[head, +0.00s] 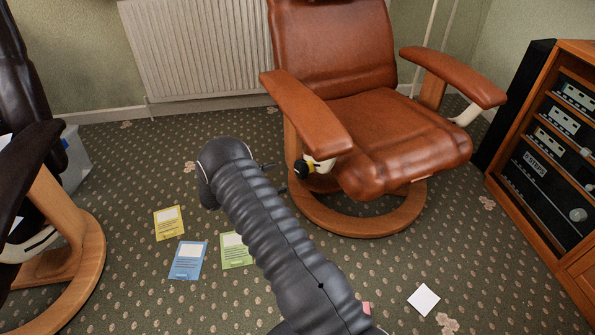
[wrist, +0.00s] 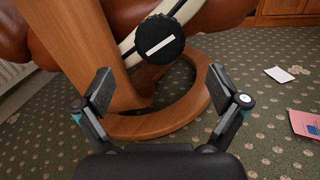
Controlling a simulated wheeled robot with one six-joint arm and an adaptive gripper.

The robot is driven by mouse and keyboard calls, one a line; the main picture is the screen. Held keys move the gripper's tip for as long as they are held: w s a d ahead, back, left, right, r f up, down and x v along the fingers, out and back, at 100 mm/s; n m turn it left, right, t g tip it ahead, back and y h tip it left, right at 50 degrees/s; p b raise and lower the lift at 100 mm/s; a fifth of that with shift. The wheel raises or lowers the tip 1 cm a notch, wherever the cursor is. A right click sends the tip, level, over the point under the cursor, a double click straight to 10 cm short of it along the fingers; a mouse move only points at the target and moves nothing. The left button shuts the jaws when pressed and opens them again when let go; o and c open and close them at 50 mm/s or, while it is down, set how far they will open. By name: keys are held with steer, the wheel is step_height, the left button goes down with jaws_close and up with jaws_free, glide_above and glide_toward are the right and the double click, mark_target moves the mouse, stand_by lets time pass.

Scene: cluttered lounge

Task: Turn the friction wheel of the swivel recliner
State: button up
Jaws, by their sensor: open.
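The swivel recliner (head: 400,130) is brown leather with a round wooden base (head: 365,225) and stands at the centre right of the head view. Its friction wheel (head: 301,169) is a small dark knob low on the chair's left side, under the armrest. In the wrist view the friction wheel (wrist: 159,40) is a black ribbed disc with a white bar across its face, set on a pale curved bracket. My gripper (wrist: 160,90) is open and empty. Its two fingers stand apart below and either side of the wheel, not touching it. In the head view my arm mostly hides the gripper.
Yellow (head: 169,222), blue (head: 188,260) and green (head: 236,251) cards lie on the carpet left of my arm. A white card (head: 424,299) lies at right. A second dark chair (head: 30,190) stands at left, a wooden audio cabinet (head: 560,150) at right, a radiator (head: 195,48) behind.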

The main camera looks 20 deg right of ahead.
mark_target(297, 171)
steer(key=d, duration=0.7)
steer(key=shift+d, duration=0.2)
steer(key=c, duration=1.1)
steer(key=shift+f+m+b, duration=0.3)
steer(key=shift+m+b, duration=0.3)
steer(key=shift+b, duration=0.25)
steer(key=shift+m+b, duration=0.5)
steer(key=shift+b, duration=0.25)
steer(key=shift+r+m+b, duration=0.15)
steer(key=shift+m+b, duration=1.05)
steer(key=shift+b, duration=0.05)
steer(key=shift+r+m, duration=0.2)
steer(key=shift+m, duration=0.1)
